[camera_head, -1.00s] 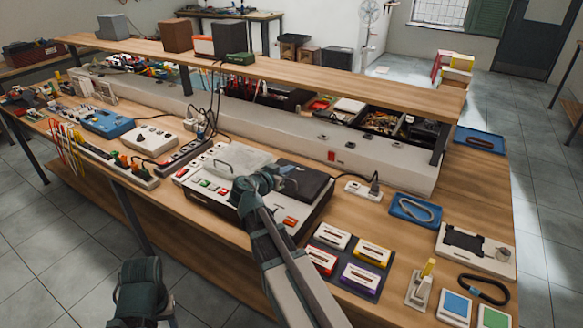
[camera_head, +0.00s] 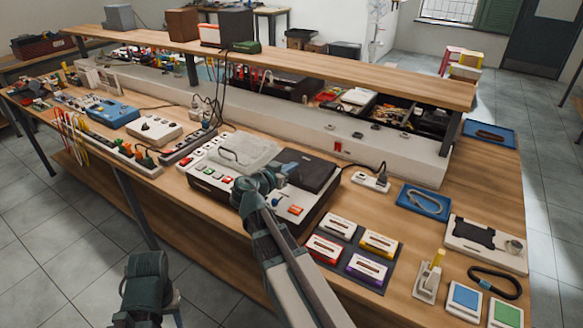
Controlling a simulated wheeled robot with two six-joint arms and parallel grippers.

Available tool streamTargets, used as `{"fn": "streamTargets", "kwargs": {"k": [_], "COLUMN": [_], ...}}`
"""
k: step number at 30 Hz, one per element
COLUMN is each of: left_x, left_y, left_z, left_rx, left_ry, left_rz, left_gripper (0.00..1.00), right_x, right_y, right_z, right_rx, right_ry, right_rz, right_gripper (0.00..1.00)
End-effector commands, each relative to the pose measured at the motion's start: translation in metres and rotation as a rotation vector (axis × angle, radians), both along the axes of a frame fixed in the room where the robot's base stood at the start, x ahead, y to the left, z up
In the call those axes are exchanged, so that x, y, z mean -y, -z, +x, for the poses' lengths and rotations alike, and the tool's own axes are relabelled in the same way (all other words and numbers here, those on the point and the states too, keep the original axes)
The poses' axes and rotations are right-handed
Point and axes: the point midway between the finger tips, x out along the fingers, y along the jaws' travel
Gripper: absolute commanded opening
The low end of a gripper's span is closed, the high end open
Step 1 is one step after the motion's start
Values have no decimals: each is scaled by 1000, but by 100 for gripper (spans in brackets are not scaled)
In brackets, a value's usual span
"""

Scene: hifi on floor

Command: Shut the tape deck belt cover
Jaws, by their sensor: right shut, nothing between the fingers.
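The tape deck (camera_head: 214,173) is a pale, dark-sided box on the bench with coloured buttons along its front. On its top left is a grey see-through lid (camera_head: 238,151) with a wire handle. On its top right is a black cover panel (camera_head: 318,175); I cannot tell whether it lies fully flat. My right gripper (camera_head: 287,167) is shut and empty, at the panel's left side, above the deck. My arm hides part of the deck's middle and front; contact is unclear. My left arm shows only as a dark part at the bottom left, without its gripper.
Several cassettes lie on a dark mat (camera_head: 340,276) right of the deck. A power strip (camera_head: 371,181) with a cable stands behind it. A blue tray (camera_head: 423,201) and a white device (camera_head: 486,243) are farther right. A shelf (camera_head: 300,69) overhangs the bench's back.

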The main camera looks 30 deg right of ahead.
Motion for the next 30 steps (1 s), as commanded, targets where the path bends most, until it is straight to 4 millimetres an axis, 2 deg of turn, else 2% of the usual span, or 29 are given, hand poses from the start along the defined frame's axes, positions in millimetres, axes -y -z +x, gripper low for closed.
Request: {"fn": "streamTargets", "kwargs": {"k": [1,7,19,21,30], "left_x": [0,0,0,0,0], "left_y": [4,-1,-45,-29,-5], "left_z": [0,0,0,0,0], "left_rx": [0,0,0,0,0], "left_ry": [0,0,0,0,0], "left_rz": [0,0,0,0,0], "left_gripper": [50,50,50,50,50], "right_x": [-7,-6,11,2,-38], "right_y": [13,8,-45,-30,-5], "right_z": [-8,-9,-1,-6,-25], "right_rx": [-2,-3,1,1,1], "right_ry": [8,7,-3,-6,-7], "right_rz": [49,47,2,0,0], "right_gripper": [0,0,0,0,0]}}
